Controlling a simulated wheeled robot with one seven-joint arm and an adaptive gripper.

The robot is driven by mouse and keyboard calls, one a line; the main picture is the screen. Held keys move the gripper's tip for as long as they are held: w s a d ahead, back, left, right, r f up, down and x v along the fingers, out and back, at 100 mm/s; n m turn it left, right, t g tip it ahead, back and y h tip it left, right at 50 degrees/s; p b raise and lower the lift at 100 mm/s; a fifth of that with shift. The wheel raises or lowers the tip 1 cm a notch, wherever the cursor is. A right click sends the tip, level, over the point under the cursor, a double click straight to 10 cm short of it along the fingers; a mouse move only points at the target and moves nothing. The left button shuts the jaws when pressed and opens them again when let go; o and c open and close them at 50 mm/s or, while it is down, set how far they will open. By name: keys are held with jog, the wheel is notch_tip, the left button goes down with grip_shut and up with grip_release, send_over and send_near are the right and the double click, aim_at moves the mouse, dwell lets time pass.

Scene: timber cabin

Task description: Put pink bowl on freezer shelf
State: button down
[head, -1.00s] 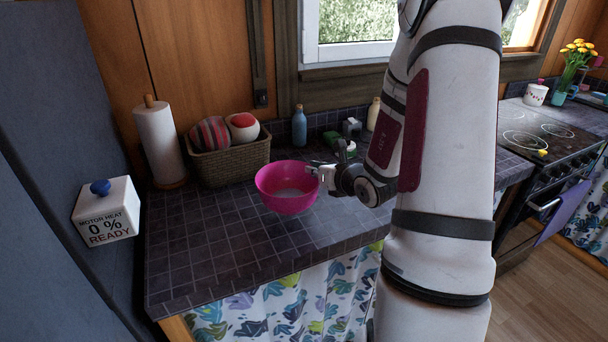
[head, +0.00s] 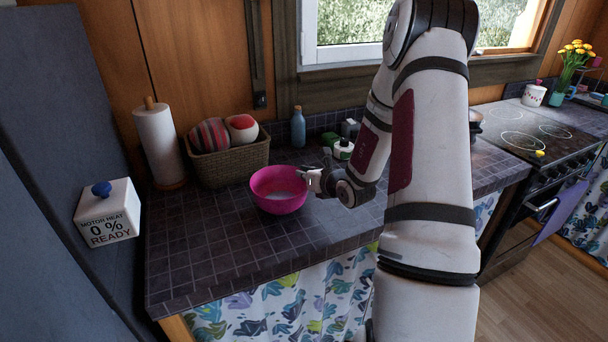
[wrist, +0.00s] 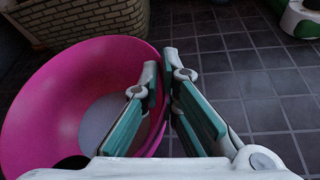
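The pink bowl (head: 278,190) is upright at the counter, in front of the wicker basket; I cannot tell whether its base touches the tiles. In the wrist view the bowl (wrist: 50,95) fills the left side and looks empty inside. My gripper (head: 308,181) is at the bowl's right rim. In the wrist view my gripper (wrist: 164,95) has one finger inside the bowl and one outside, closed on the rim between them. No freezer shelf is identifiable; a tall grey-blue surface (head: 50,110) stands at the left.
The wicker basket (head: 232,163) with two balls, a paper towel roll (head: 159,145) and a blue bottle (head: 298,128) stand behind the bowl. A white box with a blue knob (head: 106,212) is at the left. The tiled counter (head: 225,255) is clear in front.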

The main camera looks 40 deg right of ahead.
jog(key=shift+f, duration=0.15)
jog(key=c, duration=1.8)
grip_release()
